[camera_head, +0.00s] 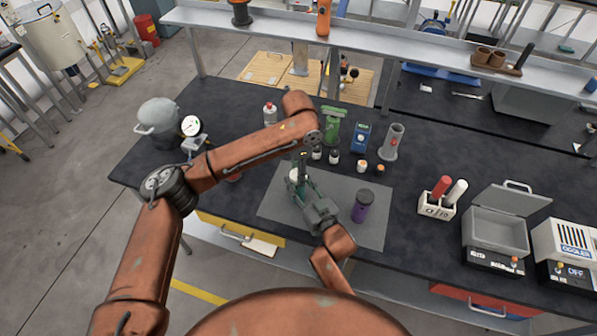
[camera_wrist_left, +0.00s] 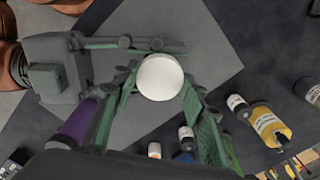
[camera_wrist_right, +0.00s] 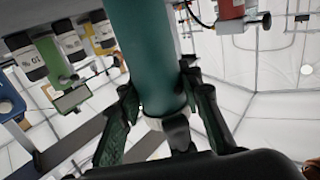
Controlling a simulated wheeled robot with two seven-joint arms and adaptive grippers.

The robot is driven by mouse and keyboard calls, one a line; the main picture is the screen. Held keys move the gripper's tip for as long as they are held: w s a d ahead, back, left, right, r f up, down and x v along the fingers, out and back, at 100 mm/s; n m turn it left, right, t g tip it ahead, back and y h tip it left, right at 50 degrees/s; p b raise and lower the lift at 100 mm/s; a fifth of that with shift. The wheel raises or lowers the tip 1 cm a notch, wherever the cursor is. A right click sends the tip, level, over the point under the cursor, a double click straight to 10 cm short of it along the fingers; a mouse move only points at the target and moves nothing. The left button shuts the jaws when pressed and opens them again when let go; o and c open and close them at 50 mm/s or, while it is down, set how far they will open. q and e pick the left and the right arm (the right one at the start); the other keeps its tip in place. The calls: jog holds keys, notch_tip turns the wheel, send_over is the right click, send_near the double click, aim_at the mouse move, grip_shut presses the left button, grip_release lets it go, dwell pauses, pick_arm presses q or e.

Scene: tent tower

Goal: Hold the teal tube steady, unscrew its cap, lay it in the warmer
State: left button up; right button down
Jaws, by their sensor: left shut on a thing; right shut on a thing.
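The teal tube (camera_wrist_right: 148,50) fills the middle of the right wrist view, between the fingers of my right gripper (camera_wrist_right: 160,110), which is shut on it. In the head view my right gripper (camera_head: 302,188) is low over the grey mat, and the tube is mostly hidden. The round white cap (camera_wrist_left: 160,76) faces the left wrist view, between the fingers of my left gripper (camera_wrist_left: 165,95), shut on it from above. I cannot tell whether the cap is still on its thread. The box on the right with a raised lid, likely the warmer (camera_head: 497,232), stands open.
A purple tube (camera_head: 362,206) with a dark cap stands right of my right gripper on the grey mat (camera_head: 375,235). Small bottles (camera_head: 334,156) stand behind the mat.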

pick_arm(q)
jog(key=n, duration=1.8)
jog(key=shift+n, duration=0.3)
jog(key=n, duration=0.6)
jog(key=shift+r, duration=0.1)
jog(key=shift+w+a+r, duration=0.1)
jog(key=shift+r, duration=0.05)
jog(key=shift+r, duration=0.85)
jog(key=shift+r, duration=0.2)
jog(key=shift+r, duration=1.9)
